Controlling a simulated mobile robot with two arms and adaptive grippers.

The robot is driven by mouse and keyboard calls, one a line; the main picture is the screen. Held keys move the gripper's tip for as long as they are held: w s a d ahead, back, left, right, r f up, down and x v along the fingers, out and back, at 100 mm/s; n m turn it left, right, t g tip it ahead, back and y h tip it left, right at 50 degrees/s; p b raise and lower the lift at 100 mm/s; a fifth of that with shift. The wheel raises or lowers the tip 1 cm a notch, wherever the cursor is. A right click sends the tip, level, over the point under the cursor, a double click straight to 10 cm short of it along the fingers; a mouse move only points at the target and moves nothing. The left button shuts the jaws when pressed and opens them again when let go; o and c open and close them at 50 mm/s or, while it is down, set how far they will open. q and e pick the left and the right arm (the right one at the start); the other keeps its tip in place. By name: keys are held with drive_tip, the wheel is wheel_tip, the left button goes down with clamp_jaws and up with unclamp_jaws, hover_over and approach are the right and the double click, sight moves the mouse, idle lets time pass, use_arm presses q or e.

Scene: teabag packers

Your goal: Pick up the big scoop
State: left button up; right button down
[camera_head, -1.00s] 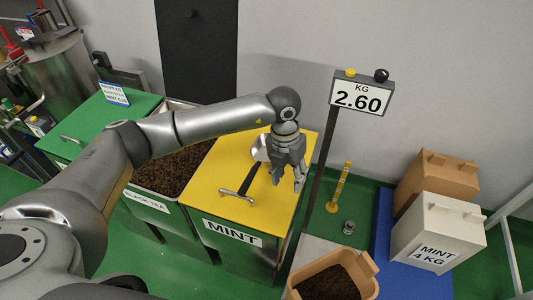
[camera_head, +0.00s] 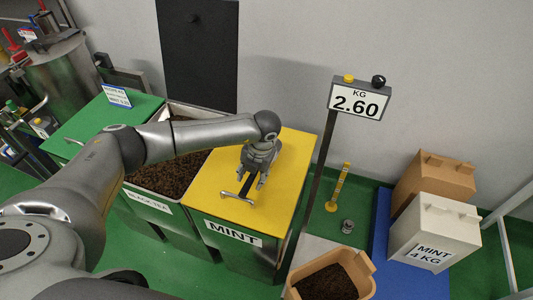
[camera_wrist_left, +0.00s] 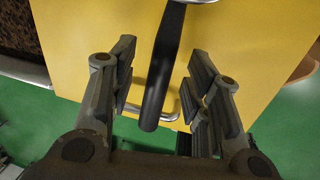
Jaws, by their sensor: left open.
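The big scoop lies on the yellow lid (camera_head: 290,165) of the mint bin; its black handle (camera_head: 245,187) shows just below my left gripper (camera_head: 254,179) in the head view. In the left wrist view the black handle (camera_wrist_left: 160,85) runs between the two spread fingers, with space on both sides. Only a bit of shiny metal shows at the top edge there; the scoop's bowl is mostly hidden behind my gripper in the head view. My left gripper is open and empty. My right gripper is not in view.
A silver lid handle (camera_head: 236,198) sits at the lid's front edge, close to the scoop. A bin of black tea (camera_head: 165,178) stands to the left. The scale post and display (camera_head: 358,102) rise to the right, with a tan tub (camera_head: 366,264) and a white mint box (camera_head: 432,230).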

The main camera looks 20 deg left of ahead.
use_arm(q)
drive_tip(key=shift+a+f, duration=0.2)
drive_tip(key=shift+f, duration=0.75)
clamp_jaws()
